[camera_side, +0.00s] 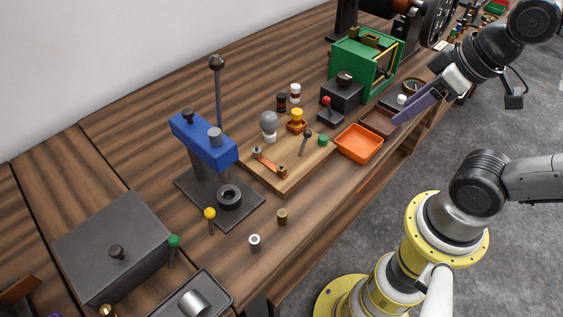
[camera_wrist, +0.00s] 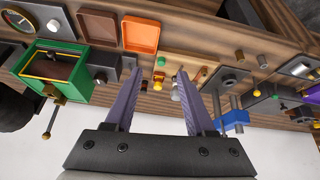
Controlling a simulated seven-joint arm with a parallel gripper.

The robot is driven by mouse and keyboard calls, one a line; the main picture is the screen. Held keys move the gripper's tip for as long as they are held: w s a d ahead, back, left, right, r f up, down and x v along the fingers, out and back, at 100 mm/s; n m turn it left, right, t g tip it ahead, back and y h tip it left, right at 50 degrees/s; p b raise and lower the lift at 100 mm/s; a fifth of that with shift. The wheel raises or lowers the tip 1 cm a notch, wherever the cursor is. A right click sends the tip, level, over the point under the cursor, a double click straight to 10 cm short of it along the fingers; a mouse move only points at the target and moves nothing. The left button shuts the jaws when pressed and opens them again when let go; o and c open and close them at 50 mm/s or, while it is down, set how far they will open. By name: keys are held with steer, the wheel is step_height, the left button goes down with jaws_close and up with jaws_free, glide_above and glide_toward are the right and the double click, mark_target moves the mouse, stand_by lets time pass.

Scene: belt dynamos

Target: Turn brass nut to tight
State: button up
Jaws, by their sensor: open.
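Two small brass pieces could be the brass nut, and I cannot tell which is meant. One brass piece (camera_side: 282,171) sits at the front end of a copper strip (camera_side: 268,161) on a wooden board (camera_side: 292,183). The other, a short brass cylinder (camera_side: 282,216), stands alone on the bench in front of the board. My gripper (camera_side: 398,122) is at the right in the side view, above the bench's front edge near the brown tray, away from both pieces. In the wrist view its two purple fingers (camera_wrist: 158,75) are apart with nothing held between them.
The board carries a grey bulb (camera_side: 269,124), a yellow knob (camera_side: 297,115) and a dark lever (camera_side: 305,142). An orange tray (camera_side: 358,143) and brown tray (camera_side: 379,122) lie to its right. A blue-topped press (camera_side: 203,142) stands left. A green frame (camera_side: 349,54) stands behind.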

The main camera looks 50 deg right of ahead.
steer(key=w+a+r+n+g, duration=0.1)
steer(key=w+r+n, duration=0.3)
steer(key=n, duration=0.5)
steer(key=n+g, duration=0.5)
steer(key=n, duration=0.8)
glide_above(282, 166)
step_height(282, 166, down, 6)
step_height(282, 166, down, 13)
steer(key=shift+f, duration=0.1)
steer(key=shift+c, duration=0.3)
jaws_close()
